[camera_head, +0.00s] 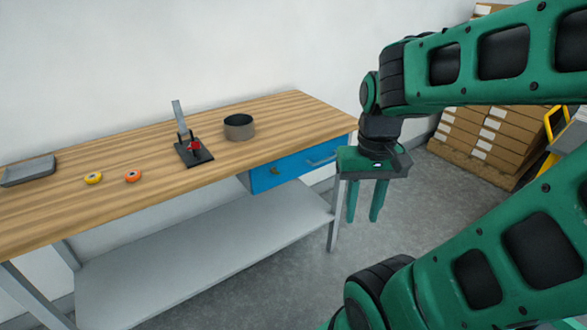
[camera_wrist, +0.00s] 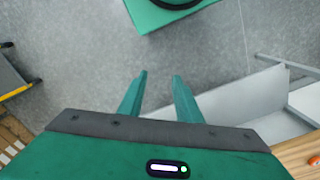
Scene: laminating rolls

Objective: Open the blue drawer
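The blue drawer (camera_head: 290,169) hangs under the right end of the wooden workbench (camera_head: 100,203) in the head view. Its front looks flush with the bench, and it carries a grey bar handle (camera_head: 323,160). My gripper (camera_head: 364,219) points down, to the right of the drawer and apart from it, beyond the bench's right end. Its two green fingers are spread with nothing between them. They also show in the wrist view (camera_wrist: 158,76) above grey floor. The drawer does not show in the wrist view.
On the bench are a dark round container (camera_head: 239,130), a lever tool (camera_head: 193,150), orange (camera_head: 133,176) and yellow (camera_head: 93,178) rolls, and a grey tray (camera_head: 28,171). A lower shelf (camera_head: 200,260) lies beneath. Stacked boxes (camera_head: 490,140) stand at the right. Floor before the drawer is clear.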

